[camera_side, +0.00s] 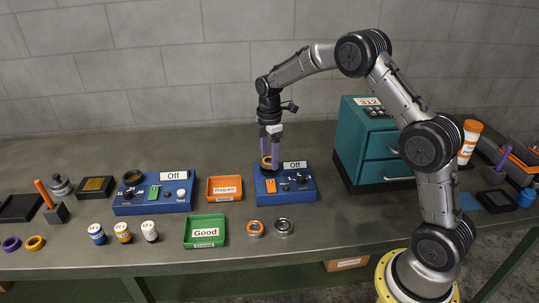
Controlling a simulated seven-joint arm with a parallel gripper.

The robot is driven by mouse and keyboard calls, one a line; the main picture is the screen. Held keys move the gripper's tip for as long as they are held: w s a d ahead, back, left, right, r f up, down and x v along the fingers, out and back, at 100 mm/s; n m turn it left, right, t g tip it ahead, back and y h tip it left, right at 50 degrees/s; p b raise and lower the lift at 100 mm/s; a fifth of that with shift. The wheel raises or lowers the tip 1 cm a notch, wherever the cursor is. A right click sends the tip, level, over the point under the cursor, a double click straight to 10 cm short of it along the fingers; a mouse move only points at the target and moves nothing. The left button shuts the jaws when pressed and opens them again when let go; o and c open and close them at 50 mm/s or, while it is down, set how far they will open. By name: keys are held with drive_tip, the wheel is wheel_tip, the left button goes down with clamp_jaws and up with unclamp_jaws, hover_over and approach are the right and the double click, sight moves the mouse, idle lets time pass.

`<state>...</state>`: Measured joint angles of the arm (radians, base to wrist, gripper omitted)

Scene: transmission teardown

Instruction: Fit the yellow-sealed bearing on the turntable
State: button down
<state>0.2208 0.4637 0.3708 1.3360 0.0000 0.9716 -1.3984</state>
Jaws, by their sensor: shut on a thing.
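My gripper (267,157) points straight down with its purple fingers over the left part of a blue device marked "Off" (302,191). It is shut on the yellow-sealed bearing (266,163), which shows as a small yellow ring between the fingertips. The turntable (268,171) seems to be the dark round part on this device, right below the bearing. The fingers hide part of both, and I cannot tell whether the bearing touches the turntable or is just above it.
An orange-sealed bearing (255,229) and a grey one (284,227) lie in front. An orange tray (224,189) and a green "Good" tray (205,232) stand left. A second blue device (153,200) is farther left.

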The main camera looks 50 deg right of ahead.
drive_tip(key=shift+f, duration=0.45)
idle(0.3)
unclamp_jaws()
idle(0.4)
drive_tip(key=shift+r, duration=3.5)
